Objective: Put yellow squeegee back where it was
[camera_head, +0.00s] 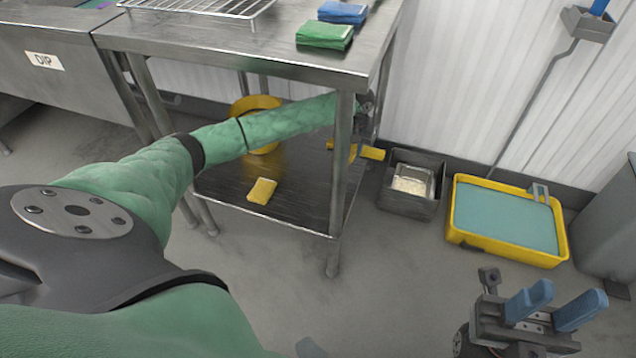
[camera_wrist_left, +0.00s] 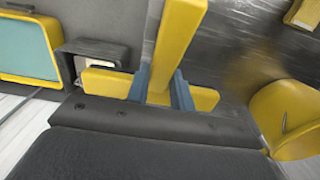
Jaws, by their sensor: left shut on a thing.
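The yellow squeegee (camera_head: 373,153) shows in part near the right end of the table's lower shelf, partly hidden by the table leg and my left gripper. In the left wrist view the squeegee (camera_wrist_left: 178,42) has a T shape. The blue fingers of my left gripper (camera_wrist_left: 161,90) are shut on its handle, close to the crossbar. My left arm reaches under the tabletop. I cannot tell whether the squeegee touches the shelf. My right gripper (camera_head: 565,308) is open and empty at the lower right, above the floor.
The steel table's lower shelf (camera_head: 300,212) holds a yellow sponge (camera_head: 262,191) and a yellow bucket (camera_head: 262,146). A grey bin (camera_head: 410,207) and a yellow tray with teal liquid (camera_head: 508,255) stand on the floor to the right. Green cloths (camera_head: 324,35) lie on the tabletop.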

